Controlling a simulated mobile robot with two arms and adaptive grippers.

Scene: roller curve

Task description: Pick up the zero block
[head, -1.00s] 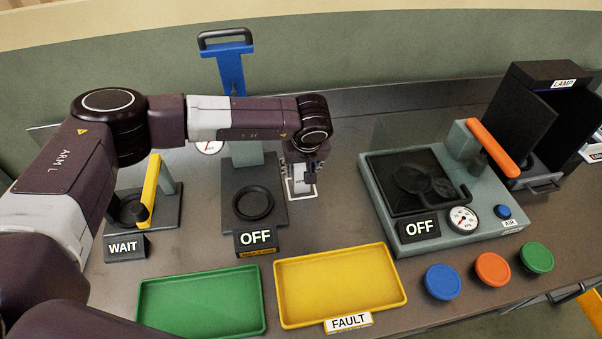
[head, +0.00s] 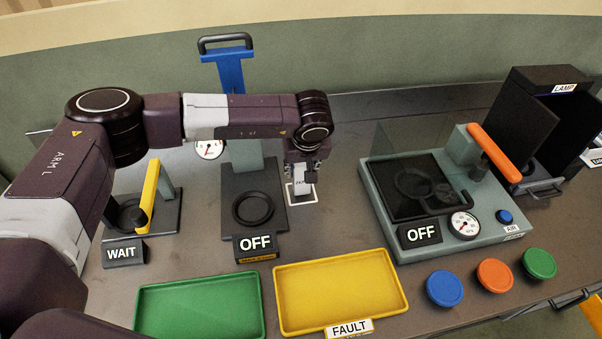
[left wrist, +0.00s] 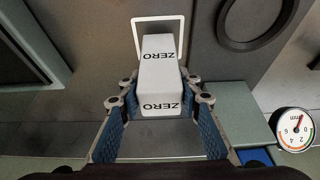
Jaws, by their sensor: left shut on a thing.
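The zero block (left wrist: 160,75) is a white block marked ZERO on two faces, seen in the left wrist view between my left gripper's fingers. My left gripper (left wrist: 158,98) is shut on it, with a blue-padded finger on each side. In the head view, the block (head: 302,182) hangs below the wrist, partly hidden by the gripper (head: 303,170). A white square outline (head: 290,198) on the table lies under and around it. I cannot tell whether the block still touches the table. My right gripper is not in view.
A dark fixture with a ring (head: 253,208) and an OFF sign stands just left of the block. A grey-green press-like unit (head: 375,205) stands to the right. Green (head: 200,305) and yellow (head: 340,290) trays lie in front. Coloured buttons (head: 494,275) sit front right.

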